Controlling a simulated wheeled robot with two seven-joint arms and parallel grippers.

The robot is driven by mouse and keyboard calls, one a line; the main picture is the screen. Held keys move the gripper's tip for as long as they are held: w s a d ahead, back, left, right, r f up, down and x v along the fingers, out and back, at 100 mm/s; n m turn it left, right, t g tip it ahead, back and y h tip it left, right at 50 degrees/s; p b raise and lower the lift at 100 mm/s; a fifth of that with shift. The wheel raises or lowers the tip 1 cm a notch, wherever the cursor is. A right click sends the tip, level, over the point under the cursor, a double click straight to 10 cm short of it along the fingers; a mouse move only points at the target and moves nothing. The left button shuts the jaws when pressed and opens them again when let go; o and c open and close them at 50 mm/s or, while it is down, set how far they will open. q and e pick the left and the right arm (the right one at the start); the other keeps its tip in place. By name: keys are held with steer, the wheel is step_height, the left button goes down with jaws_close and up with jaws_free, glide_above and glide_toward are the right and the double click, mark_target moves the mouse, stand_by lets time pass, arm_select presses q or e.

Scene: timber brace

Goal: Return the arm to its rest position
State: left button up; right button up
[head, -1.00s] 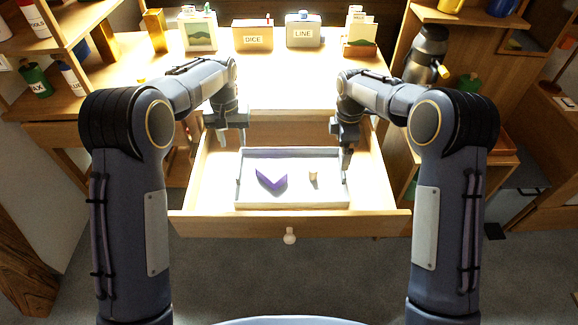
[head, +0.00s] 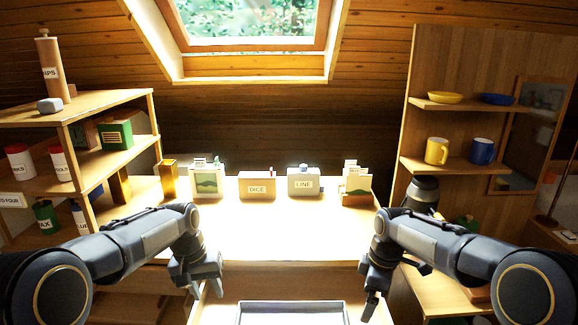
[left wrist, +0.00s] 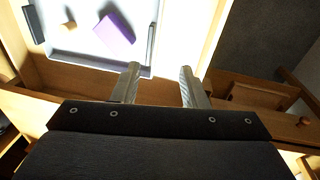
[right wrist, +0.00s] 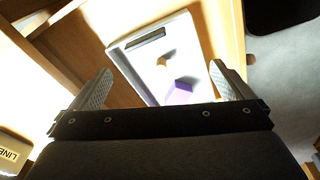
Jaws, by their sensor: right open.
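My left gripper (head: 207,288) hangs at the left of the open drawer in the head view. In the left wrist view its two fingers (left wrist: 158,84) are apart with nothing between them. My right gripper (head: 371,305) hangs at the right, above the drawer area. In the right wrist view its fingers (right wrist: 160,84) are wide apart and empty. The grey tray (head: 290,304) lies in the drawer; the head view cuts off most of it. A purple angled piece (left wrist: 115,34) and a small tan piece (left wrist: 68,27) lie in the tray, apart from both grippers.
The bright worktop (head: 285,232) is clear in front, with a DICE box (head: 257,187), a LINE box (head: 303,182) and card holders along its back. A shelf (head: 75,105) stands left. A cabinet with yellow (head: 437,150) and blue mugs (head: 482,151) and a dark flask (head: 424,192) stand right.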

arm_select(q)
steer(key=s+a+r+t+h+p, duration=0.1)
steer(key=s+a+r+p, duration=0.1)
steer(key=s+r, duration=0.45)
steer(key=s+a+r+t+h+p, duration=0.15)
steer(key=s+r, duration=0.25)
steer(key=s, duration=0.6)
arm_select(e)
steer(key=s+d+r+m+t+y, duration=0.1)
steer(key=s+d+r+m, duration=0.1)
steer(key=s+r+m, duration=0.35)
steer(key=s+d+r+m+t+y, duration=0.1)
steer(key=s+d+r+m, duration=0.1)
steer(key=s+r, duration=0.65)
arm_select(q)
steer(key=s+d+n+t+p, duration=0.1)
steer(key=s+d+t+p, duration=0.1)
steer(key=s, duration=1.2)
steer(key=shift+s+f, duration=0.35)
steer(key=shift+s, duration=0.05)
arm_select(e)
steer(key=s+a+f+m+t, duration=0.1)
steer(key=s+m, duration=0.3)
steer(key=s, duration=0.4)
steer(key=s+a+f+m+t, duration=0.1)
steer(key=s+m, duration=0.3)
steer(key=s, duration=0.5)
steer(key=shift+s+a+f+t+y, duration=0.2)
steer(key=shift+a+f+t+y, duration=0.15)
steer(key=shift+f, duration=0.2)
